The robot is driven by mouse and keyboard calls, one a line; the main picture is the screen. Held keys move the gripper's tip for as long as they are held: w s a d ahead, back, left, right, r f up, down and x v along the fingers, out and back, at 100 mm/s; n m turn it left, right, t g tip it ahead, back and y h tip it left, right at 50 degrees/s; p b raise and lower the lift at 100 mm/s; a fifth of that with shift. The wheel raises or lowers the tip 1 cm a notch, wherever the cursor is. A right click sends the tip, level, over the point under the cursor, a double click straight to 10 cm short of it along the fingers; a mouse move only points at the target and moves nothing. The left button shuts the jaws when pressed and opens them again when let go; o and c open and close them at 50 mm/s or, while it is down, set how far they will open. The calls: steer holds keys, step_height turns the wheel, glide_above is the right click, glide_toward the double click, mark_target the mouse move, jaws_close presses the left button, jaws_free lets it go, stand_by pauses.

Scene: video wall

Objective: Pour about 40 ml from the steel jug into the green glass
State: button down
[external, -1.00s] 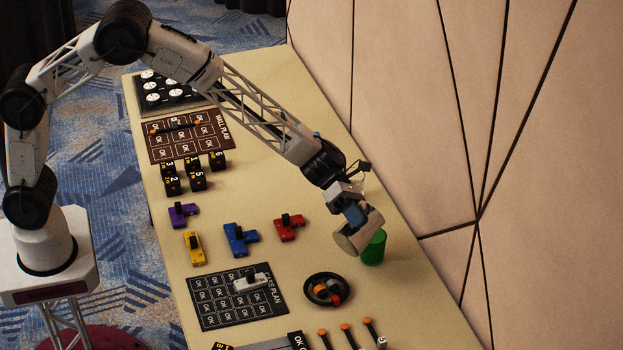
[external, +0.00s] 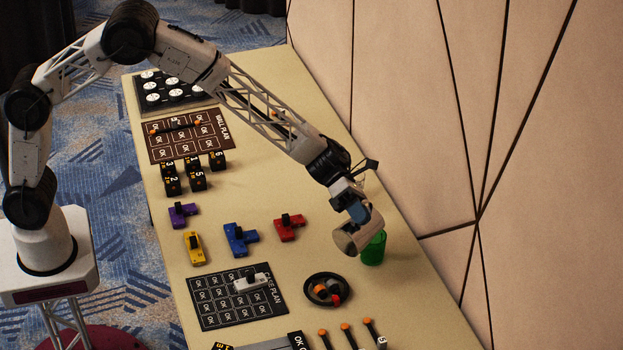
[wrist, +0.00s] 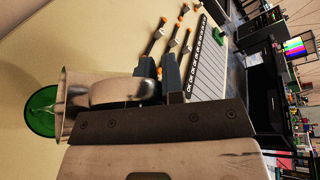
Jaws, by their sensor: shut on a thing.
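The steel jug (external: 352,238) is tilted well over at the right side of the table, with its mouth end by the green glass (external: 373,249). My gripper (external: 356,211) is shut on the jug and holds it off the table. In the wrist view the jug (wrist: 75,105) lies on its side, with its rim overlapping the green glass (wrist: 40,112). The glass stands upright on the table. I cannot see any liquid stream or the level inside the glass.
A round black dish (external: 327,290) with small parts lies left of and nearer than the glass. A red block (external: 289,228) and a blue block (external: 238,240) lie further left. The wall (external: 430,180) rises close on the right. Orange-tipped pieces (external: 346,329) stand at the front.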

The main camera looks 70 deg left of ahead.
mark_target(348, 236)
steer(key=shift+s+d+r, duration=0.1)
steer(key=shift+s+d, duration=0.3)
steer(key=shift+d, duration=0.05)
steer(key=shift+s, duration=0.1)
steer(key=shift+s+d, duration=0.1)
steer(key=shift+s, duration=0.15)
steer(key=shift+w+r+n, duration=0.2)
steer(key=shift+r+n, duration=0.1)
steer(key=shift+n, duration=0.1)
stand_by(1.5)
steer(key=shift+s+d+f+m, duration=0.25)
steer(key=shift+s+f+m, duration=0.3)
steer(key=shift+s+m, duration=0.25)
steer(key=shift+s+d+m+t+y, duration=0.3)
steer(key=shift+s+m+t+y, duration=0.2)
steer(key=shift+s+m+t, duration=0.1)
steer(key=shift+s, duration=0.15)
